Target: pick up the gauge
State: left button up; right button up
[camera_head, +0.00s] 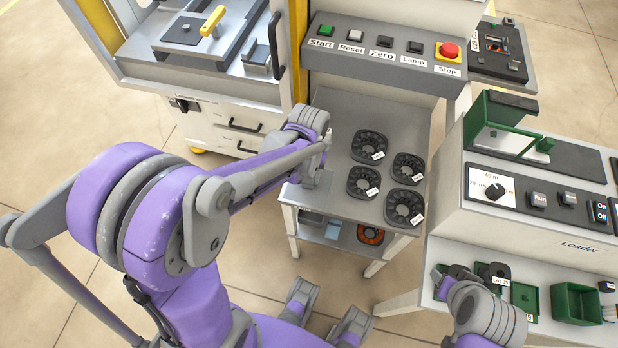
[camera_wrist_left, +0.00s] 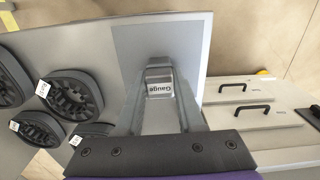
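The gauge (camera_wrist_left: 160,88) is a small grey block with a white label reading "Gauge". In the left wrist view it stands on the grey bench top (camera_wrist_left: 185,45), between the fingertips of my left gripper (camera_wrist_left: 160,80). One finger is on each side, close to the gauge; I cannot tell whether they press on it. In the head view my left gripper (camera_head: 314,172) points down at the left front edge of the bench and hides the gauge. My right arm shows at the lower right, over the loader's shelf; its fingertips cannot be made out.
Several black fan-like parts with white tags (camera_head: 369,146) stand on the bench right of my left gripper. A button panel (camera_head: 385,55) rises behind. An orange coil (camera_head: 370,234) lies on the shelf below. The loader (camera_head: 540,215) stands at the right.

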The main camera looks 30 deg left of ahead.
pick_arm(q)
grip_shut()
